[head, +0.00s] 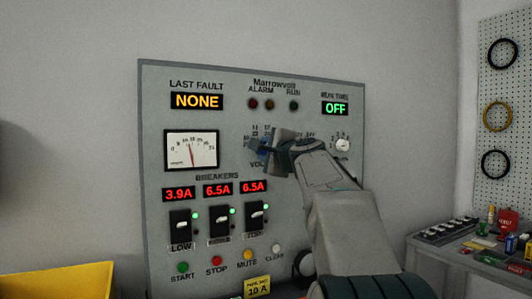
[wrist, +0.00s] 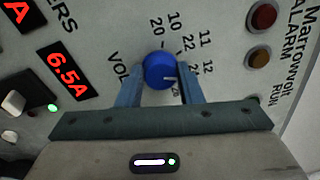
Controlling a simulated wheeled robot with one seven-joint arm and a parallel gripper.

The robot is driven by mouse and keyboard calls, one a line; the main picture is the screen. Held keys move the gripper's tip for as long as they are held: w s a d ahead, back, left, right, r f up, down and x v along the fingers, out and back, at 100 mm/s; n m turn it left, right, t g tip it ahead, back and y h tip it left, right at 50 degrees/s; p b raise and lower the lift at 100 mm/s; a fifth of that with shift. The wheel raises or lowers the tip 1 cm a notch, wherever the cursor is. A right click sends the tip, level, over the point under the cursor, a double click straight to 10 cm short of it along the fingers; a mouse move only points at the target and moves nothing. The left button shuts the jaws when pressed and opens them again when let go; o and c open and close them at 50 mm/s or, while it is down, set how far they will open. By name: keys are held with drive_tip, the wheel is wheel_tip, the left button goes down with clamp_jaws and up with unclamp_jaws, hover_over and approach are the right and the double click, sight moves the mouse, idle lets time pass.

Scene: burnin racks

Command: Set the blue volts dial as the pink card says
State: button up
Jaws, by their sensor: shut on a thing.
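The blue volts dial (wrist: 159,70) sits on the grey panel, between the two fingers of my gripper (wrist: 160,85) in the wrist view. The gripper is shut on it. I see no pink card in either view.
The panel (head: 225,125) has a needle meter (head: 191,151), three breaker switches with red readouts, several buttons and a yellow card (head: 257,287) reading 10 A. A white knob (head: 343,144) is right of my gripper. A cluttered bench (head: 430,243) stands at right, a yellow bin (head: 60,282) lower left.

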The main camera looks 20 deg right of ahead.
drive_tip(key=o, duration=1)
drive_tip(key=s, duration=0.4)
drive_tip(key=s+b, duration=0.1)
drive_tip(key=s, duration=0.8)
drive_tip(key=shift+s+a+f+b, duration=0.15)
drive_tip(key=shift+s+f+b, duration=0.2)
drive_tip(key=shift+s+b, duration=0.05)
